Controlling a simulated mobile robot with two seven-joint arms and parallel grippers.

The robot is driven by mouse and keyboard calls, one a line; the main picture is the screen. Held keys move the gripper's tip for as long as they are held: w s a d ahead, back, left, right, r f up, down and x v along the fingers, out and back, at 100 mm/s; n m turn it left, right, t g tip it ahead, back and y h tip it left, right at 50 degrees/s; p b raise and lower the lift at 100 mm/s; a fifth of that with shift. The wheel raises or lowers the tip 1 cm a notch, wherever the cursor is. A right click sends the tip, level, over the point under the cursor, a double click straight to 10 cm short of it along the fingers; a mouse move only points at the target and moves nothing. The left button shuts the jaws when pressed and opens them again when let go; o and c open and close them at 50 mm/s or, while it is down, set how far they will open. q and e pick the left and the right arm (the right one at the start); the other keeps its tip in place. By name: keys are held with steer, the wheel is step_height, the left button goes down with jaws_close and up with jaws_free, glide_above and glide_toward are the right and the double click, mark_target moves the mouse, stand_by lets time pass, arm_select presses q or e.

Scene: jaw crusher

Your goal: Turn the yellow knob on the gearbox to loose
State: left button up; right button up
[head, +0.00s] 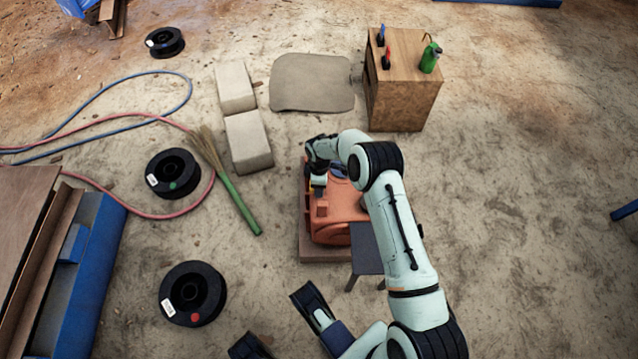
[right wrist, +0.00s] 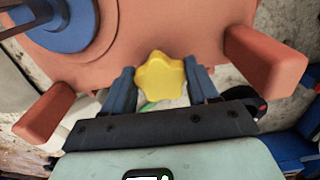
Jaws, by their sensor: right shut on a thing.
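The orange gearbox (head: 338,212) stands on a low block in the middle of the head view; its orange body also fills the top of the right wrist view (right wrist: 200,35). The yellow star-shaped knob (right wrist: 160,76) shows in the right wrist view, between the two blue fingers of my right gripper (right wrist: 160,85). The gripper is shut on the knob. In the head view, my right gripper (head: 318,182) is at the gearbox's left side, and my arm and wrist hide part of the gearbox. The knob's setting cannot be read.
Two orange lugs (right wrist: 268,58) (right wrist: 45,112) stick out on either side of the right gripper. A small dark stool-like stand (head: 366,248) is beside the gearbox. A wooden box (head: 402,105), pale blocks (head: 247,140) and a green-handled broom (head: 238,204) lie around. Open ground is at right.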

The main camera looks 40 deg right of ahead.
stand_by(0.3)
steer(key=o, duration=1.1)
steer(key=shift+c, duration=0.2)
arm_select(q)
steer(key=w+r+t+p, duration=0.2)
steer(key=w+r+p, duration=0.1)
steer(key=w, duration=0.4)
steer(key=shift+d+r+m+t+p, duration=0.35)
steer(key=shift+d+r, duration=0.1)
steer(key=shift+r, duration=0.15)
arm_select(e)
step_height(320, 180, up, 14)
steer(key=shift+f, duration=0.25)
arm_select(q)
steer(key=shift+r, duration=0.1)
arm_select(e)
steer(key=shift+f, duration=0.1)
